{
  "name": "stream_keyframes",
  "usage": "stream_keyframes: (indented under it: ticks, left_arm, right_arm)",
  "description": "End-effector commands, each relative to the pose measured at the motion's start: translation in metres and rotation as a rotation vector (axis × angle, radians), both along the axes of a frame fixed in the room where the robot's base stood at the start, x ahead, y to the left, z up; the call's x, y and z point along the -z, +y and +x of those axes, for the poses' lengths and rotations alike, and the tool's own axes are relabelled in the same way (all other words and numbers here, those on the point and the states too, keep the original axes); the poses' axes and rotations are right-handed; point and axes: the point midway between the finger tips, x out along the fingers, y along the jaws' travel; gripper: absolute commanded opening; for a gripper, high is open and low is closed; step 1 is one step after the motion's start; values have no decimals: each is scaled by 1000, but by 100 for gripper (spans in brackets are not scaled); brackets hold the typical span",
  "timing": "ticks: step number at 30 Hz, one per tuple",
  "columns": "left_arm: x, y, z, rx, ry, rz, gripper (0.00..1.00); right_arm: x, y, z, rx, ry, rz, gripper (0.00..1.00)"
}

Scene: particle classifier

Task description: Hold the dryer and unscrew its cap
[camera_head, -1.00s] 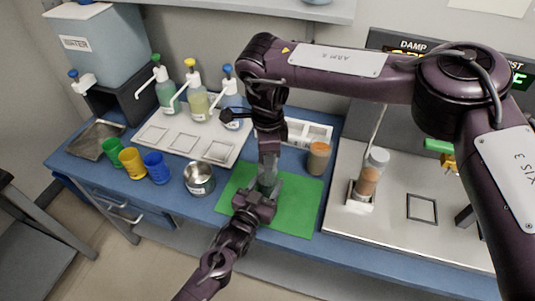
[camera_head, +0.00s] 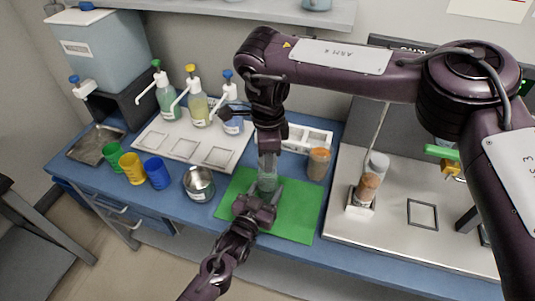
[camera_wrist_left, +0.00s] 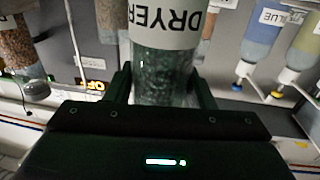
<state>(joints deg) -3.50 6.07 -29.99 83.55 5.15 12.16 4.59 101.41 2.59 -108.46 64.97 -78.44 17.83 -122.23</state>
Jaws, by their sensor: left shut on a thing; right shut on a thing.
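The dryer (camera_head: 267,181) is a clear cylinder standing over the green mat (camera_head: 298,213) in the head view. Its white DRYER label and dark green grains show upside down in the left wrist view (camera_wrist_left: 165,72). My left gripper (camera_head: 265,190) comes from the front and is shut on the dryer's body, with one finger on each side in the wrist view (camera_wrist_left: 162,88). My right gripper (camera_head: 268,150) points down from above and is shut at the dryer's top. The cap is hidden by the right gripper, so I cannot tell whether it has turned.
A metal bowl (camera_head: 199,184) and green, yellow and blue cups (camera_head: 157,172) stand to the left. Pump bottles (camera_head: 198,108) stand behind. A steel platform (camera_head: 392,232) is at right.

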Motion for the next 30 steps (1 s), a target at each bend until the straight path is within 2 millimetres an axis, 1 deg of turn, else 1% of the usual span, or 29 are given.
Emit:
stream_keyframes:
  ticks: [9, 12, 16, 17, 21, 22, 23, 30]
  left_arm:
    - [0, 0, 0, 0, 0, 0, 0]
    - [0, 0, 0, 0, 0, 0, 0]
    - [0, 0, 0, 0, 0, 0, 0]
    - [0, 0, 0, 0, 0, 0, 50]
    - [0, 0, 0, 0, 0, 0, 69]
    - [0, 0, 0, 0, 0, 0, 73]
    - [0, 0, 0, 0, 0, 0, 75]
    - [0, 0, 0, 0, 0, 0, 75]
  right_arm:
    - [-35, 0, 1, -1, -3, 1, 12]
    - [-39, 0, 0, -1, 0, 1, 12]
    - [-39, 0, 0, 0, 0, 1, 12]
    - [-39, 0, 0, 0, 0, 1, 12]
    - [-39, 0, 0, 0, 0, 0, 12]
    - [-39, 0, 0, 0, 0, 0, 12]
    - [-39, 0, 0, 0, 0, 0, 12]
    - [-39, 0, 0, 0, 0, 0, 12]
